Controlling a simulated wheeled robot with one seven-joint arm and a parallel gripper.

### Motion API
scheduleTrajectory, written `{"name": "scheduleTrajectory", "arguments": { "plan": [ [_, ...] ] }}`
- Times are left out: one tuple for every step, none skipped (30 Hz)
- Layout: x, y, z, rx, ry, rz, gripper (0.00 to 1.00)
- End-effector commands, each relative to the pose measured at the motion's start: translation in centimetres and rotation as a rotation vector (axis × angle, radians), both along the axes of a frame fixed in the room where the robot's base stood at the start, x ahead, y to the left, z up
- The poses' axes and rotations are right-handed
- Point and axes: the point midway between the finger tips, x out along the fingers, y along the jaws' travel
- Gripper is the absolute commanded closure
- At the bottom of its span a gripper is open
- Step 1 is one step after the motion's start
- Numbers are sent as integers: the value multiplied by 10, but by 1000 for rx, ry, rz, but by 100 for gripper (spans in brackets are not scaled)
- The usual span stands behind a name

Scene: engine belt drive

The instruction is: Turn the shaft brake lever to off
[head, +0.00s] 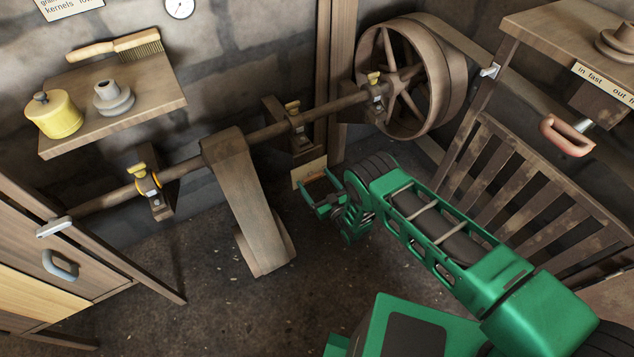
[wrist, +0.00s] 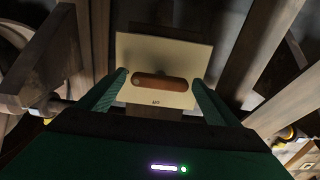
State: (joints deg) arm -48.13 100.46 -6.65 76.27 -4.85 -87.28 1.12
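The shaft brake lever is a rounded brown wooden handle (wrist: 160,82) that lies crosswise on a cream plate (wrist: 180,52) in the wrist view. Small dark lettering on the plate below the handle looks like "OFF". The plate also shows in the head view (head: 308,173), low on the wall behind my gripper; the lever is hard to make out there. My gripper (wrist: 160,78) is open, its two green fingers on either side of the handle's ends with a small gap at each. In the head view my gripper (head: 321,194) is just in front of the plate.
A line shaft (head: 260,134) with yellow-topped bearings runs above the plate to a large spoked pulley (head: 408,78). A wide belt (head: 243,195) drops at the left. A slatted wooden gate (head: 525,195) stands at the right. The floor between is clear.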

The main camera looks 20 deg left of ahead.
Motion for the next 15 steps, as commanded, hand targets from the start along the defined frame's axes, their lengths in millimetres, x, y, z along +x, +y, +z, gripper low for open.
{"name": "scheduleTrajectory", "arguments": {
  "plan": [
    [0,0,0,0,0,0,28],
    [0,0,0,0,0,0,35],
    [0,0,0,0,0,0,44],
    [0,0,0,0,0,0,52],
    [0,0,0,0,0,0,52],
    [0,0,0,0,0,0,52],
    [0,0,0,0,0,0,52],
    [0,0,0,-1,-1,0,52],
    [0,0,0,-1,-2,0,52],
    [0,0,0,-3,-4,0,52],
    [0,0,0,-5,-6,0,52],
    [0,0,0,-10,-11,0,52],
    [0,0,0,-14,-16,0,52],
    [0,0,0,-18,-21,0,52],
    [0,0,0,-27,-31,0,52]
  ]
}}
